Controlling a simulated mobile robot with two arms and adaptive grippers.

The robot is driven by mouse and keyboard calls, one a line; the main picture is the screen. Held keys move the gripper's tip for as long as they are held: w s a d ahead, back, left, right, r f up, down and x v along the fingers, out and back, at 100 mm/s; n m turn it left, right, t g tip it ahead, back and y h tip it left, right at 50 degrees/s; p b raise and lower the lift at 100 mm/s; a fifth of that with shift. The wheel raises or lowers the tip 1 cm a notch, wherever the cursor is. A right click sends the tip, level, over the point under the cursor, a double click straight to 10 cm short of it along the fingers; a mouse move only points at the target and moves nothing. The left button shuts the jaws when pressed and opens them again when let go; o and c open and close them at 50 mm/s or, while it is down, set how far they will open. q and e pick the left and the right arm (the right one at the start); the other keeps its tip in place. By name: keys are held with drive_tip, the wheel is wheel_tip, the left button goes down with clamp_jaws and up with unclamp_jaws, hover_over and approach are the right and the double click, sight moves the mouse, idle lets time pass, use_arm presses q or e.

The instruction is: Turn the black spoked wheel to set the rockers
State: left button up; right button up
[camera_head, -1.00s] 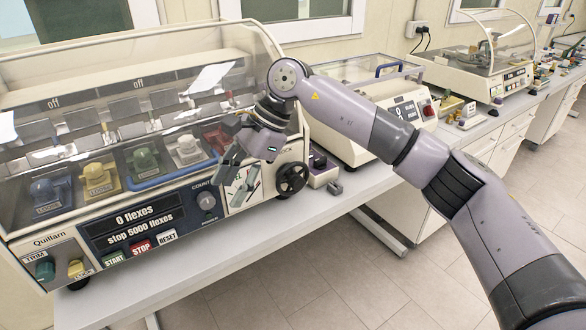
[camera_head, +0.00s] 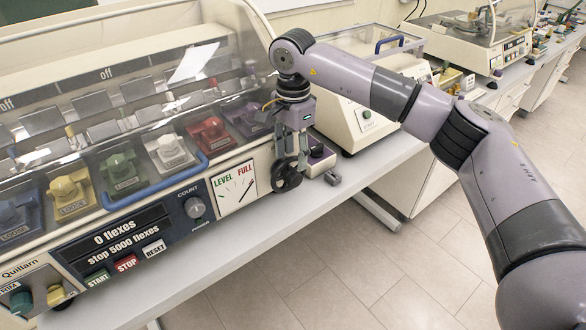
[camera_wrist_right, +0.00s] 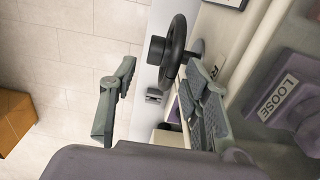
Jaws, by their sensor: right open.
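The black spoked wheel (camera_head: 287,180) is on the right end of the flex machine, beside the gauge marked LEVEL and FULL. My right gripper (camera_head: 292,162) points down just above the wheel and partly covers its upper part. In the right wrist view the wheel (camera_wrist_right: 178,52) is seen nearly edge-on, with its hub knob towards the left. The open fingers of my right gripper (camera_wrist_right: 160,75) point at it, their tips short of its hub. I cannot tell whether a finger touches the rim. My left gripper is not in view.
The flex machine has a clear cover (camera_head: 215,75) over several coloured clamps, close to my wrist. Its display (camera_head: 125,232) reads 0 flexes, stop 5000 flexes. The bench front (camera_head: 270,215) is clear.

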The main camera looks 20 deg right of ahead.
sight(293, 172)
wheel_tip(293, 172, down, 3)
drive_tip(key=shift+s+f+p, duration=0.15)
drive_tip(key=shift+p, duration=0.25)
drive_tip(key=shift+f+p, duration=0.3)
drive_tip(key=shift+f, duration=1.25)
drive_tip(key=shift+a+f, duration=0.1)
drive_tip(key=c, duration=1)
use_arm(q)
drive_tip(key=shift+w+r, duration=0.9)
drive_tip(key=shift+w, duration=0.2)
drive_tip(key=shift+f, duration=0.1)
use_arm(e)
drive_tip(key=shift+f, duration=0.1)
